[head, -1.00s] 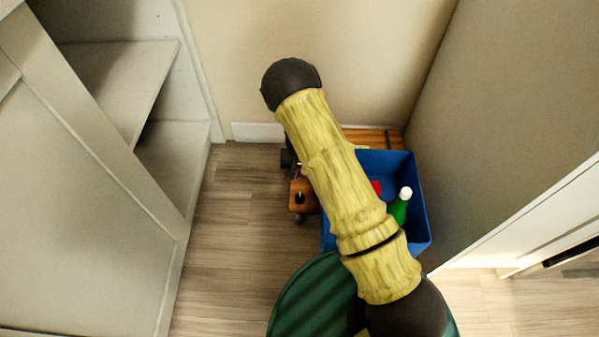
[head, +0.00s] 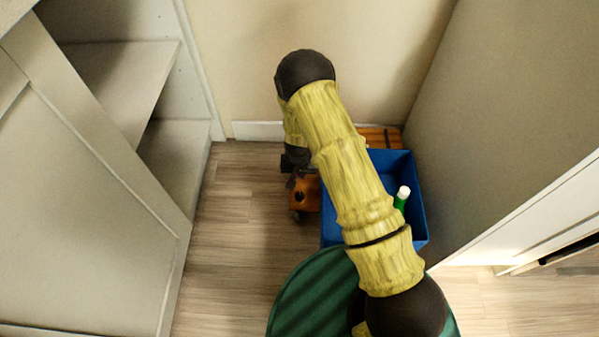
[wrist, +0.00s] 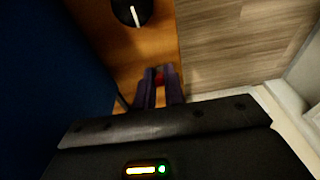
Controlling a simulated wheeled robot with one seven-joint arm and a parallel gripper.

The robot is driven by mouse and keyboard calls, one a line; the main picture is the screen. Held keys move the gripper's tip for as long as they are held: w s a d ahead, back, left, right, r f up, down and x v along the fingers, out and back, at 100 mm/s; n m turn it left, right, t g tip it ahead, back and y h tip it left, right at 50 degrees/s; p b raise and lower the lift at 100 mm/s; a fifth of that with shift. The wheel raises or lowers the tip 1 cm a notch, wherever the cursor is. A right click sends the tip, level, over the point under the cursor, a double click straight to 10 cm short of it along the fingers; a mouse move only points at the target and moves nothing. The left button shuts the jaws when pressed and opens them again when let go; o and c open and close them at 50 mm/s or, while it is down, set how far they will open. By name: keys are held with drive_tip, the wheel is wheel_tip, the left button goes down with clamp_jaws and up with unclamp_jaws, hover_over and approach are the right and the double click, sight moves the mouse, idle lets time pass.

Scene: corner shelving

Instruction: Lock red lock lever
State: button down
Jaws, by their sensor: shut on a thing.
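The red lock lever (wrist: 158,78) shows as a small red patch between my fingertips in the wrist view, at the edge of an orange-brown wooden board. My gripper (wrist: 160,84) is shut on it with its dark purple fingers, which hide most of the lever. In the head view, my arm covers the lever and the fingers. The corner of the wooden cart (head: 305,190) shows left of my arm, low over the floor. A round black knob with a white line (wrist: 132,12) sits on the board beyond my fingers.
A blue bin (head: 413,225) sits on the cart, with a green bottle with a white cap (head: 401,200) inside. It stands close on the left in the wrist view (wrist: 40,70). Grey panel right, wall behind. Open wooden floor (head: 235,230) lies left, before white shelving (head: 165,75).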

drive_tip(key=c, duration=1.5)
unclamp_jaws()
drive_tip(key=s+r+p, duration=0.1)
drive_tip(key=r+p, duration=0.2)
drive_tip(key=r, duration=0.2)
drive_tip(key=s+r+p, duration=0.1)
drive_tip(key=r+p, duration=0.2)
drive_tip(key=r, duration=0.3)
drive_tip(key=s+r+p, duration=0.1)
drive_tip(key=r+p, duration=0.2)
drive_tip(key=r, duration=0.3)
drive_tip(key=shift+r, duration=0.1)
